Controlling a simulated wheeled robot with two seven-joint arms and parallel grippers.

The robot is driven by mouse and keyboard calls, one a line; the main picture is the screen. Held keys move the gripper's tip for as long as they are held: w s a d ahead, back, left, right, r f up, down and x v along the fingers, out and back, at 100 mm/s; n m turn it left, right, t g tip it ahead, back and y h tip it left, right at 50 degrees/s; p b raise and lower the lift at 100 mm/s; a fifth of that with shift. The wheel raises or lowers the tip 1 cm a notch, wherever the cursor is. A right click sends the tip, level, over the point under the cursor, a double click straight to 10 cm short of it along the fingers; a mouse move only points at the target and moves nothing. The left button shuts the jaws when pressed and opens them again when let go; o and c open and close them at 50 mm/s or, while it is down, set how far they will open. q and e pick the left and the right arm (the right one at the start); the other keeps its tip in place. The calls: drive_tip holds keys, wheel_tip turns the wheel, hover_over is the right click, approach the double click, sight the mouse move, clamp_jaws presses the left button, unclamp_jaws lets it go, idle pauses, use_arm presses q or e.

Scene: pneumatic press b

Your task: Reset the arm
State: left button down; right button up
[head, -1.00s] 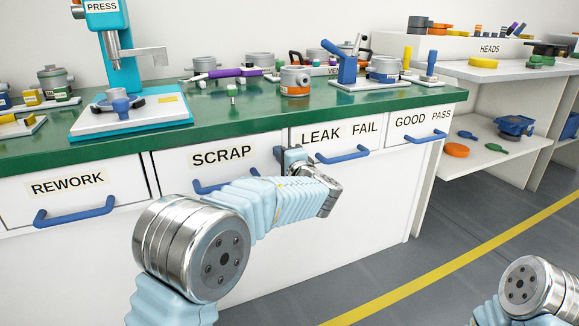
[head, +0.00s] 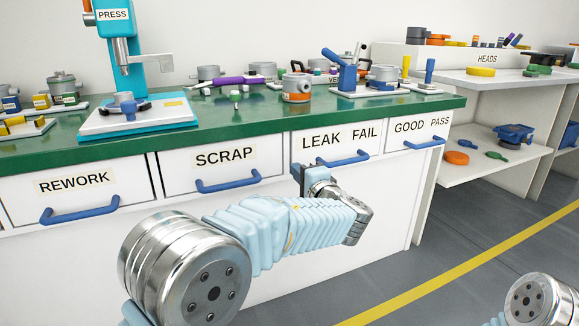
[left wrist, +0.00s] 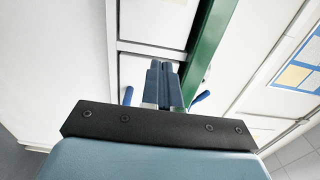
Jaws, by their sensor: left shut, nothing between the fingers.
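My left arm reaches across the front of the workbench, and my left gripper (head: 300,176) is in front of the panel just below the LEAK FAIL drawer (head: 335,141), near the left end of its blue handle. In the left wrist view the two fingers of the left gripper (left wrist: 165,68) are together, with nothing between them. Whether the gripper touches the drawer front cannot be told. My right arm shows only as a rounded metal joint at the lower right; its gripper is out of the picture.
The REWORK drawer (head: 75,192), SCRAP drawer (head: 222,166) and GOOD PASS drawer (head: 420,128) look closed, with blue handles sticking out. The green worktop (head: 225,112) carries a teal press (head: 128,60) and several fixtures. Shelves (head: 490,160) stand right; open floor lies in front.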

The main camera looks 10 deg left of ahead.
use_arm(q)
drive_tip(key=s+a+f+g+h+p, duration=0.15)
drive_tip(key=s+f+g, duration=0.25)
drive_tip(key=f, duration=0.6)
drive_tip(key=s+a+f+g+h+p, duration=0.1)
drive_tip(key=s+f+g+h+p, duration=0.2)
drive_tip(key=f, duration=0.8)
drive_tip(key=s+a+f+g+h, duration=0.15)
drive_tip(key=s+f+g, duration=0.3)
drive_tip(key=f, duration=0.55)
drive_tip(key=s+d+f+n+g+h+p, duration=0.1)
drive_tip(key=s+f+n+h+p, duration=0.2)
drive_tip(key=s, duration=0.8)
drive_tip(key=s+d+f+n+g+h+p, duration=0.1)
drive_tip(key=s+f+n+h+p, duration=0.3)
drive_tip(key=s+f+n, duration=0.3)
drive_tip(key=s+n+h, duration=0.1)
drive_tip(key=s+n, duration=0.1)
drive_tip(key=s, duration=0.3)
drive_tip(key=shift+d+n+g, duration=0.35)
drive_tip(key=shift+d+n, duration=0.05)
drive_tip(key=shift+f, duration=0.1)
